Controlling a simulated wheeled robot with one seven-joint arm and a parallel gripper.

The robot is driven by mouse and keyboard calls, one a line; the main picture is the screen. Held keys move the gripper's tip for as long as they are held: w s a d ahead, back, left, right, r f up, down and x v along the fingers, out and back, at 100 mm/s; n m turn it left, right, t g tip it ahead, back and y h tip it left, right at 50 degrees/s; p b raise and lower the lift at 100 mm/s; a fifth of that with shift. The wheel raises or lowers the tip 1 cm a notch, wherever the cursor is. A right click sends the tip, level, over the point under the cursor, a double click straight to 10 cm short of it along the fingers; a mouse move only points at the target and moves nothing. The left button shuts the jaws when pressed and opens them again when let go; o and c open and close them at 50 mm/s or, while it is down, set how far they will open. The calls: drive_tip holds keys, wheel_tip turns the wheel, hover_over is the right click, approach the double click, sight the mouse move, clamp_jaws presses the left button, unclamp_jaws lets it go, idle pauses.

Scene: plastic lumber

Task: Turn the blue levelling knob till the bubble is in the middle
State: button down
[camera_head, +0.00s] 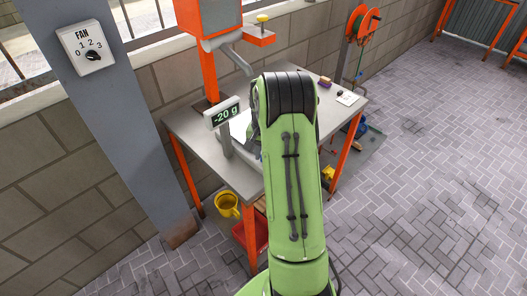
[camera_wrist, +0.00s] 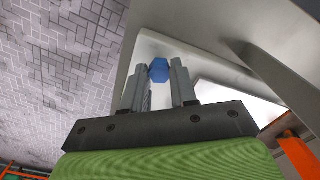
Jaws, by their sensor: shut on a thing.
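The blue levelling knob (camera_wrist: 159,70) shows in the wrist view between the tips of my gripper's two grey fingers. My gripper (camera_wrist: 160,80) is shut on the knob. The knob sits at the edge of a pale metal plate. The bubble does not show in either view. In the head view my green arm hides the gripper and the knob. A scale display (camera_head: 224,115) beside my arm reads -20 g.
The grey workbench (camera_head: 188,131) has orange legs and stands by the wall. A yellow bucket (camera_head: 227,203) and a red bin (camera_head: 262,236) are under it. A grey post with a fan dial (camera_head: 88,48) stands at left.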

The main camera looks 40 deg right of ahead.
drive_tip(key=n, duration=0.4)
drive_tip(key=shift+n, duration=0.4)
drive_tip(key=shift+n+p, duration=0.35)
drive_tip(key=shift+n, duration=2.15)
drive_tip(key=c, duration=0.9)
unclamp_jaws()
wheel_tip(320, 180, up, 16)
drive_tip(key=p, duration=0.3)
drive_tip(key=shift+f, duration=0.1)
